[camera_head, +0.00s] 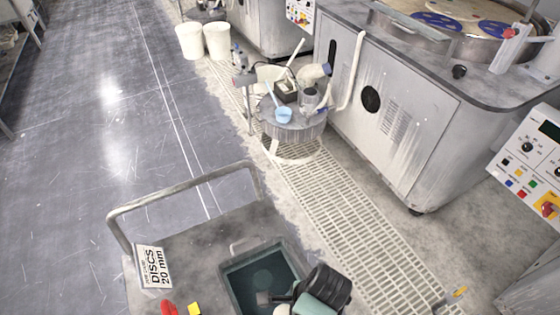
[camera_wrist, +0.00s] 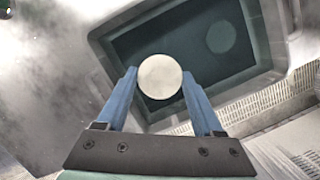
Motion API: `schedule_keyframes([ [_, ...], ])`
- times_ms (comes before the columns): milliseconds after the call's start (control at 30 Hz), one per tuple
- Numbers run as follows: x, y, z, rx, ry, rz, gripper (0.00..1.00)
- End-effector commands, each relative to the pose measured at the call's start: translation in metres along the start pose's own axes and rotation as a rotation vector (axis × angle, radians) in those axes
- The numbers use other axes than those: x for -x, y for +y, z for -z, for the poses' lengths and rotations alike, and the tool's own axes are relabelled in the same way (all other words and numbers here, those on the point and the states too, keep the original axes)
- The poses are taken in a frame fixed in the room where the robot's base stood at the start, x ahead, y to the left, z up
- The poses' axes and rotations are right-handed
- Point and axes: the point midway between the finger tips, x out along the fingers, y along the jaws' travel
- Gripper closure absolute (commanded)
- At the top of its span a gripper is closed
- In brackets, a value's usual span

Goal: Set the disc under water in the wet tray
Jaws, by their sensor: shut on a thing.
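My gripper (camera_wrist: 160,78) has two blue fingers shut on a pale round disc (camera_wrist: 160,76) at their tips. The wet tray (camera_wrist: 104,40) lies beyond the disc in the wrist view, with dark teal water in it. The held disc appears in front of the tray's near side; its height over the water is hard to tell. A second, dim greenish disc (camera_wrist: 221,37) shows under the water at the right. In the head view the tray (camera_head: 262,250) is set in a grey cart top, and my black wrist covers its lower right part.
The cart (camera_head: 200,240) has a raised handle rail (camera_head: 180,184) at its far side. A sign reading "DISCS 20 mm" (camera_head: 153,267), a red item (camera_head: 168,308) and a yellow block (camera_head: 194,309) sit left of the tray. A cluttered round stand (camera_head: 292,132) and polishing machines stand beyond.

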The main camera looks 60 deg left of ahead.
Motion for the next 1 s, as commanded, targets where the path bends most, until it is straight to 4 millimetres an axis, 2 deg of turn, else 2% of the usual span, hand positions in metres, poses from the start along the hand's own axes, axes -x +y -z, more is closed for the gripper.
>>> schedule_keyframes([
  [100,-0.021,0.000,0.005,0.001,-0.002,-0.003,0.93],
  [600,-0.074,-0.001,0.019,0.001,-0.001,-0.001,0.93],
  [1000,-0.079,-0.001,0.021,0.001,-0.001,0.000,0.93],
])
